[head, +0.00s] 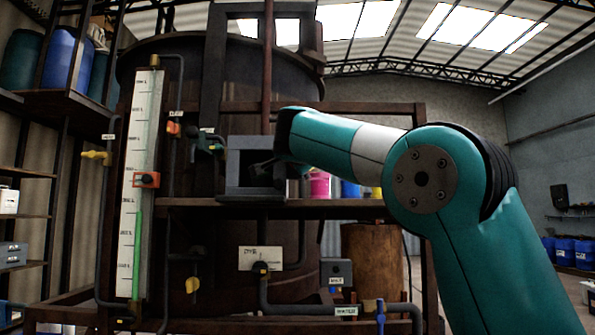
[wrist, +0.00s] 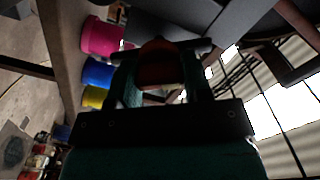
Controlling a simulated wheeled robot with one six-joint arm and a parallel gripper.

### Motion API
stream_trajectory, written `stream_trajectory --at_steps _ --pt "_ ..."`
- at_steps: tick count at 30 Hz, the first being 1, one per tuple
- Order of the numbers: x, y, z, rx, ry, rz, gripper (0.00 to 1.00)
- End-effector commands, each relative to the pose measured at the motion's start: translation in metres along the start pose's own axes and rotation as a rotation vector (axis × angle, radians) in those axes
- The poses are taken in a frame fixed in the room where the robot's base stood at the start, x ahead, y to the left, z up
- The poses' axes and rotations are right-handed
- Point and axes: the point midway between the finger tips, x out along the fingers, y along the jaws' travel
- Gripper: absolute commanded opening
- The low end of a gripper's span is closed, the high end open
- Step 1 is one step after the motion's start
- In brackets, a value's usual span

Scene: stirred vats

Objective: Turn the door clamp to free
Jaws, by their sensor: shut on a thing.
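My gripper (head: 264,169) reaches from the right to the grey square housing (head: 232,186) on the front of the vat. In the wrist view my gripper (wrist: 162,52) has its two fingers on either side of a dark red, rounded piece (wrist: 161,68), which I take to be the door clamp's handle. The fingers are shut on it. In the head view the clamp is hidden or too dark to make out behind my gripper. How far it is turned cannot be told.
Yellow valve handles and pipes are nearby. A shelf (head: 345,203) with pink (head: 320,184) and blue (head: 350,189) containers runs below my arm.

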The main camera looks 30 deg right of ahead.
Motion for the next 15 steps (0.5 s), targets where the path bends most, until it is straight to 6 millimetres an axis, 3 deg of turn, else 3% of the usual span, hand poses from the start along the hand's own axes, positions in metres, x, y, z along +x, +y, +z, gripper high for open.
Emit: stream_trajectory --at_steps 15 --pt "0.0003 0.0041 0.0017 0.444 0.001 0.002 0.21"
